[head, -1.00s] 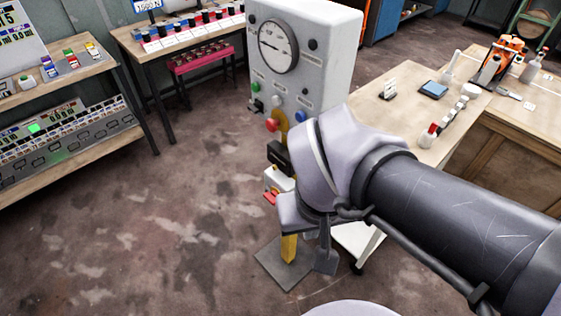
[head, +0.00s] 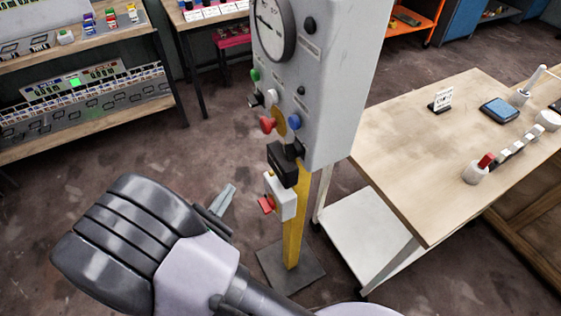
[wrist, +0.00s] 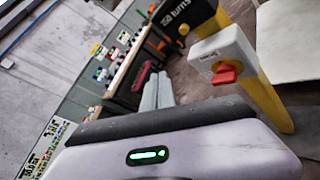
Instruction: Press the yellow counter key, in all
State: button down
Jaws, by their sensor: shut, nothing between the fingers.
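Small coloured key blocks (head: 110,18) stand on the upper left shelf, too small to tell apart surely. A black box (head: 284,162), marked "150 turns" in the wrist view (wrist: 178,17), sits on the yellow post (head: 296,225). Below it is a white box (head: 284,197) with a red key (head: 266,204). My fingers appear apart from both.
A grey cabinet (head: 335,90) with a dial and coloured buttons stands above the post. Shelving with a lit panel (head: 85,95) is at left. Open floor lies between.

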aim_at(271, 173)
jog(key=shift+s+a+f+n+y, duration=0.15)
jog(key=shift+a+f+n+y, duration=0.2)
jog(key=shift+a, duration=0.1)
jog(key=w+d, duration=0.4)
jog(key=d, duration=0.3)
jog(key=shift+w+d, duration=0.35)
dwell(1.8)
jog(key=shift+w+d, duration=0.2)
jog(key=shift+d, duration=0.15)
jog(key=shift+w+d, duration=0.25)
jog(key=shift+d, duration=0.15)
dwell(0.6)
jog(key=shift+a, duration=0.1)
jog(key=shift+s+a+b, duration=0.3)
jog(key=shift+s+a, duration=0.2)
jog(key=shift+a, duration=0.15)
